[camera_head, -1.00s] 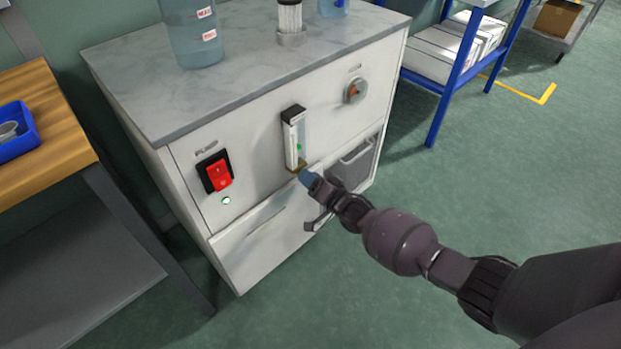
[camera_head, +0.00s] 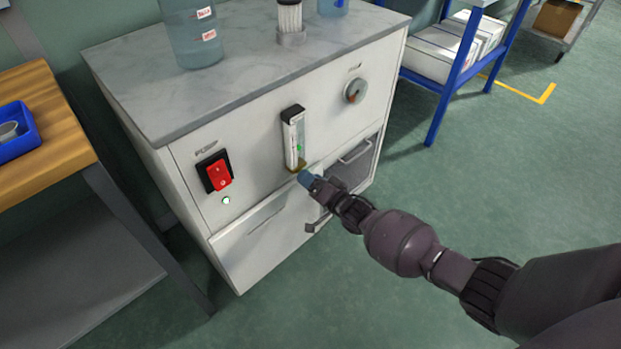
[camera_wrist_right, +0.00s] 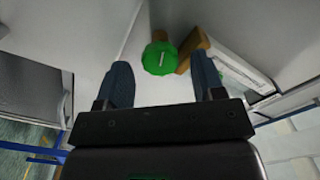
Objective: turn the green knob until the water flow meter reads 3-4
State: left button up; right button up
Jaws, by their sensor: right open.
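The water flow meter (camera_head: 293,138) is a clear upright tube with a black top and brass base on the white cabinet front. A small green mark shows low in it; its reading is too small to tell. The green knob (camera_wrist_right: 159,60) shows in the right wrist view, with a white line on its face. It is hidden behind my fingers in the head view. My right gripper (camera_head: 305,178) is at the meter's base. In the wrist view its two blue fingers are open, one on each side of the knob, with visible gaps. My left gripper is not in view.
A red switch (camera_head: 219,175) is left of the meter, and a round dial (camera_head: 355,90) is up to its right. Bottles stand on the marble top (camera_head: 150,100). A wooden table (camera_head: 55,115) is at left, a blue-framed shelf (camera_head: 455,85) at right. Open floor lies front right.

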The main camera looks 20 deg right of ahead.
pick_arm(q)
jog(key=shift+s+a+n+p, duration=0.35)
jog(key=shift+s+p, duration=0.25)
jog(key=shift+p, duration=0.55)
pick_arm(e)
jog(key=v, duration=1)
jog(key=shift+s, duration=0.15)
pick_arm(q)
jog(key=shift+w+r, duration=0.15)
pick_arm(e)
jog(key=shift+r, duration=0.15)
